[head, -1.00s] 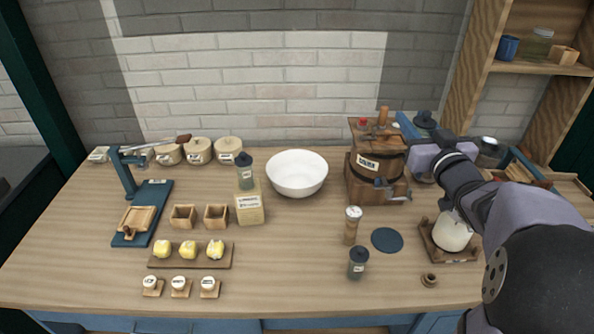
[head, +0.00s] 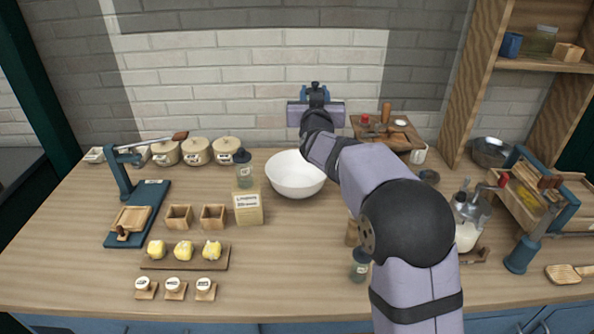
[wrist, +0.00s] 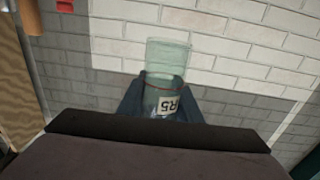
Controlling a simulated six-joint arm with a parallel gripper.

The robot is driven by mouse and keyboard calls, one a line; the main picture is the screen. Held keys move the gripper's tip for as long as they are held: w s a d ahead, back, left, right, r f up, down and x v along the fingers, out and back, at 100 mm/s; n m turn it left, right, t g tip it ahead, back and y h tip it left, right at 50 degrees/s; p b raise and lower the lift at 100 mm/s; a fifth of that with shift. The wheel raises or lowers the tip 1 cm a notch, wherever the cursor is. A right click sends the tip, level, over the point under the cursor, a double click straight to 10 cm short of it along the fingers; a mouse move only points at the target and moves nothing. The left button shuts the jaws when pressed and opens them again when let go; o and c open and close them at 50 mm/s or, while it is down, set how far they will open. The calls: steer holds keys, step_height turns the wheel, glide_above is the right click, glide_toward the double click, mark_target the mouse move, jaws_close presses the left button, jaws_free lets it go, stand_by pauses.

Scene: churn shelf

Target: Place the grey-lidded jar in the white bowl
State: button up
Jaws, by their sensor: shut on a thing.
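The white bowl (head: 296,182) stands upright at the back middle of the table, with no contents visible in it. My gripper (head: 316,95) is up in front of the brick wall, above and slightly right of the bowl in the head view. It is shut on a pale green glass jar (wrist: 165,75) with an "R5" label, seen between the blue fingers in the wrist view. In the head view a small dark top (head: 316,86) shows at the fingers. The jar's lid is not clear in the wrist view.
Another dark-lidded jar (head: 244,172) stands on a cream box (head: 248,208) left of the bowl. A similar jar (head: 360,265) is partly behind my arm at the front. A wooden board (head: 410,143), a metal bowl (head: 491,152) and a blue press (head: 525,255) are to the right.

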steer(key=a+f+p, duration=0.1)
steer(key=a+f, duration=0.1)
steer(key=f, duration=0.9)
steer(key=a+f+p, duration=0.1)
steer(key=a+f, duration=0.1)
steer(key=f, duration=0.9)
steer(key=shift+w+a+y, duration=0.15)
steer(key=shift+y, duration=0.15)
steer(key=shift+f+b, duration=0.35)
steer(key=shift+b, duration=0.2)
steer(key=shift+f, duration=0.25)
steer(key=o, duration=1.1)
steer(key=shift+c, duration=0.2)
steer(key=shift+o, duration=0.3)
